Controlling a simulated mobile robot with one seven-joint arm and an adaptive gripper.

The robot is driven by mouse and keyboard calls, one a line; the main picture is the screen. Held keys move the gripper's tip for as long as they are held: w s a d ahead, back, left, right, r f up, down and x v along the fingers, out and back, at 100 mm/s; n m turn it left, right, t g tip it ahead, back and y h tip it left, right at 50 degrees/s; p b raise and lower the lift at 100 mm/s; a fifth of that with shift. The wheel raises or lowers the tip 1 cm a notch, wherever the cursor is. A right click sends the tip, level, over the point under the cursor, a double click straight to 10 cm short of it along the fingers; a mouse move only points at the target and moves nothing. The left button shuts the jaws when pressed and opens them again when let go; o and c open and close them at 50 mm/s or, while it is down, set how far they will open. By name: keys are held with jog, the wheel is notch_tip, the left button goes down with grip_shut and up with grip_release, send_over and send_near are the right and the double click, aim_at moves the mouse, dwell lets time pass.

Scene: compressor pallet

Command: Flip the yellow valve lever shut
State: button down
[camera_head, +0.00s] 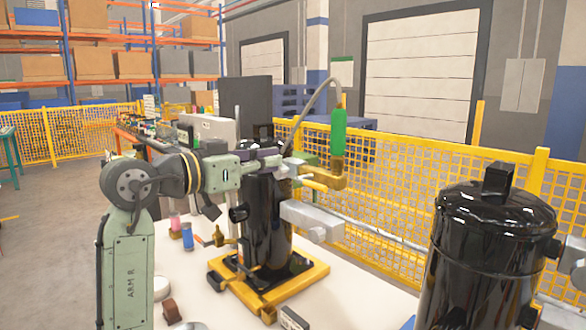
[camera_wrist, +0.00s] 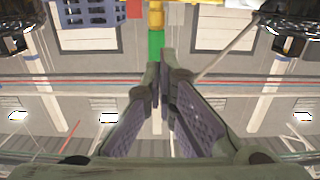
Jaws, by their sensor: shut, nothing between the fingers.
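A brass-yellow valve fitting (camera_head: 335,176) with a green cylinder (camera_head: 338,132) standing on it is beside the black compressor (camera_head: 266,215). I cannot clearly separate the yellow lever from the fitting. My gripper (camera_head: 302,168) is just left of the fitting, at the top of the compressor; whether it touches is unclear. In the wrist view, the fingers (camera_wrist: 162,75) are together and empty. The green cylinder (camera_wrist: 156,42) and yellow fitting (camera_wrist: 156,17) show beyond their tips, with a red piece (camera_wrist: 134,8) beside them.
The compressor stands on a yellow base (camera_head: 262,300) on a white surface. A second black vessel (camera_head: 487,255) stands at right. A grey hose (camera_head: 312,95) arches into the green cylinder. Small bottles, including a blue one (camera_head: 187,236), stand at left. Yellow mesh fencing (camera_head: 385,215) runs behind.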

jog(key=w+d+f+p, duration=0.4)
jog(key=w+d, duration=0.3)
jog(key=shift+w+d+f, duration=0.15)
jog(key=shift+f, duration=0.05)
